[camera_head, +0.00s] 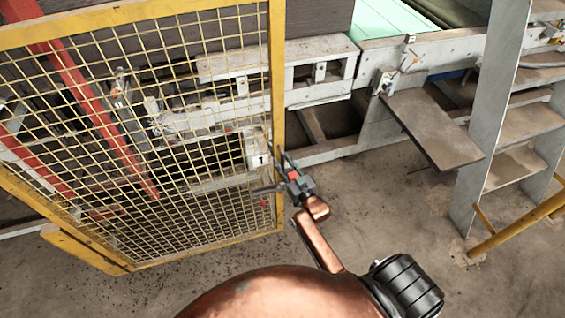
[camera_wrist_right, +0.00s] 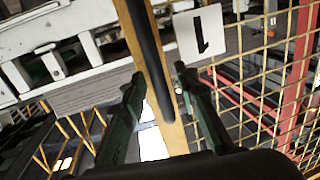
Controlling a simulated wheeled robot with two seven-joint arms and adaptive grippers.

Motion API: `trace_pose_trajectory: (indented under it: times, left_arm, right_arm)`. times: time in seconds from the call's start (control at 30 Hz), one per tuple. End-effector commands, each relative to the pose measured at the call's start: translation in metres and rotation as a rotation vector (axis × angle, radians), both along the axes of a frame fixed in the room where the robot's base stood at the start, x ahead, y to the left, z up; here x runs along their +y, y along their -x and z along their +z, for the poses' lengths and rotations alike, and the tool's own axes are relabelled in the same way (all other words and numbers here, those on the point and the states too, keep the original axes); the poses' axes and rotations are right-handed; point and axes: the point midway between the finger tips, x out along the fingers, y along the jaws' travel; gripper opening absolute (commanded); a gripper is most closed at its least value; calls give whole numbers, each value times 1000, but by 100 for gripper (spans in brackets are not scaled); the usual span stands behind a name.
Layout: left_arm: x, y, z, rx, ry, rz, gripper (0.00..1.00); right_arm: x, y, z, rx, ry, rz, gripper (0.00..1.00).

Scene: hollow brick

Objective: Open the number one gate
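The number one gate is a yellow-framed wire mesh panel (camera_head: 272,60) filling the left of the head view. A white plate with a black 1 (camera_head: 260,161) hangs near its right post, and the plate also shows in the right wrist view (camera_wrist_right: 200,33). My right gripper (camera_head: 269,173) is at that post, just below and right of the plate. In the right wrist view its fingers (camera_wrist_right: 159,72) are apart, with the yellow post and a dark upright bar (camera_wrist_right: 148,50) showing between them. I cannot tell whether they touch. My left gripper is not in view.
Grey metal steps (camera_head: 490,130) with a yellow rail (camera_head: 520,222) stand at the right. A brown flat plate (camera_head: 432,128) juts from the pale machine frame (camera_head: 420,50). Red beams (camera_head: 100,110) show behind the mesh. The concrete floor between gate and steps is clear.

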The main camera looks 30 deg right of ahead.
Motion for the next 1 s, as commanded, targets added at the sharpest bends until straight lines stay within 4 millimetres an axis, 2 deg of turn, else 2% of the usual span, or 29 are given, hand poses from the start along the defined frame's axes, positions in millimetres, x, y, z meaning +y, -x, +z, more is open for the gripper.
trace_pose_trajectory:
  times: [0.17,0.57,1.0]
  left_arm:
    - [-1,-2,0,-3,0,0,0]
    - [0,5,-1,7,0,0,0]
    - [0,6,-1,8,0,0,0]
  right_arm:
    - [0,0,0,0,0,0,28]
    - [0,0,0,0,0,0,0]
    - [0,0,0,0,0,0,0]
